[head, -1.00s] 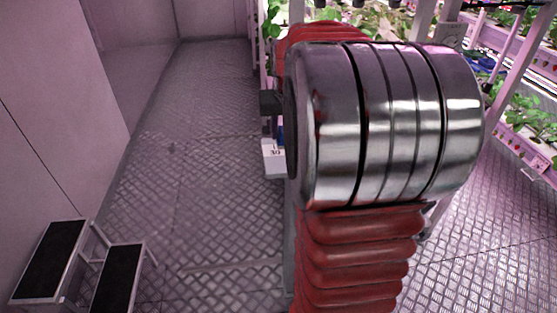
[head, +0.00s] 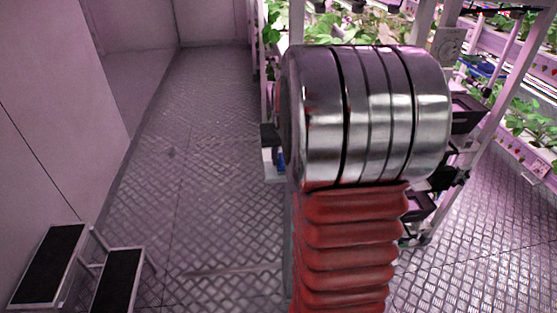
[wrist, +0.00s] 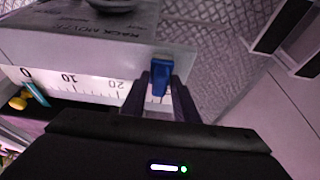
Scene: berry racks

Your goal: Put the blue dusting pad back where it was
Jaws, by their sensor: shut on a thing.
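The blue dusting pad (wrist: 162,76) shows in the wrist view between the two dark fingers of my gripper (wrist: 160,92). The fingers are shut on it, and it stands up at the edge of a white box-like surface with printed lettering (wrist: 90,38). I cannot tell whether the pad touches that surface. In the head view a small blue patch (head: 281,161) shows left of my arm, beside a white piece; most of my gripper is hidden behind the arm there.
A ruler scale (wrist: 75,85) runs along the white box's front. A yellow item (wrist: 19,101) lies at the left. Black-topped steps (head: 50,262) stand at the lower left of the head view. The aisle floor (head: 205,150) is clear. Plant racks (head: 520,110) stand at right.

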